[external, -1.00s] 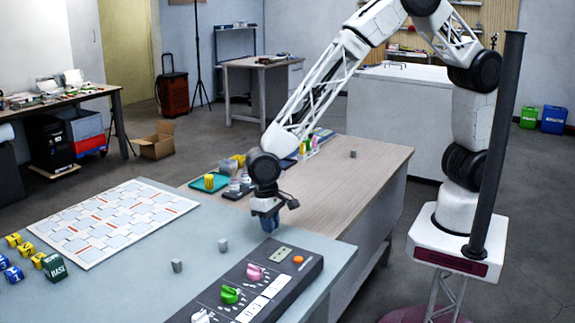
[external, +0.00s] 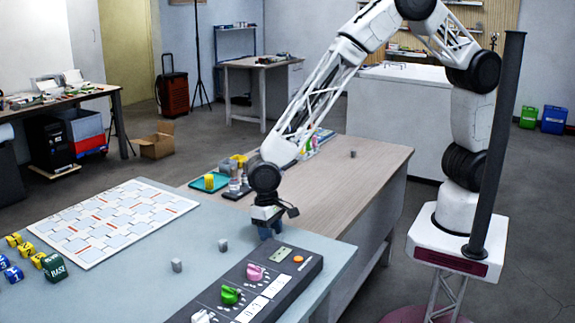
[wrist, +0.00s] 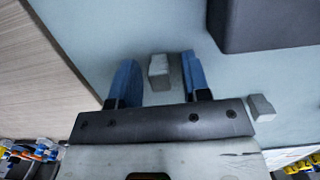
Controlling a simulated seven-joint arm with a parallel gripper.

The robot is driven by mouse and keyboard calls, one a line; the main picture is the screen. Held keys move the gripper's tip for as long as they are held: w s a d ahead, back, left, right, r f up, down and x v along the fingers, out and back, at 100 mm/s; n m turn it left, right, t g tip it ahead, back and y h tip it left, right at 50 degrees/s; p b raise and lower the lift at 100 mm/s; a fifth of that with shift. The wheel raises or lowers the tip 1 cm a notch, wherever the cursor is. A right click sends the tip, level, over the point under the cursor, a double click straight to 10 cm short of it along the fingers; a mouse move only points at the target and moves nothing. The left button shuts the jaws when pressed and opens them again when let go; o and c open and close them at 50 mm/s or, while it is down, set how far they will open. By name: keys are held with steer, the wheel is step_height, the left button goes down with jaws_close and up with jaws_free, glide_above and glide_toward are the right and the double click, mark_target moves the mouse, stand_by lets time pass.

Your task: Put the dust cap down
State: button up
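A small grey block, seemingly the dust cap (wrist: 158,72), is between the blue fingers of my gripper (wrist: 157,80) in the wrist view. The fingers are open, with a gap on each side of it. It appears to stand on the pale blue-grey tabletop. In the external view my gripper (external: 270,232) is low over the table beside the dark control panel, and the block between the fingers is hidden. Two similar grey blocks stand to the left, a nearer one (external: 177,265) and one closer to my gripper (external: 223,245).
The control panel (external: 205,310) with coloured knobs lies in front of my gripper. A wooden table (external: 335,185) adjoins behind, with another grey block (external: 353,154).

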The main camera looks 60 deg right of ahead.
steer(key=shift+r, duration=0.1)
step_height(320, 180, up, 12)
steer(key=w, duration=0.1)
steer(key=shift+w, duration=0.25)
stand_by(0.5)
stand_by(0.9)
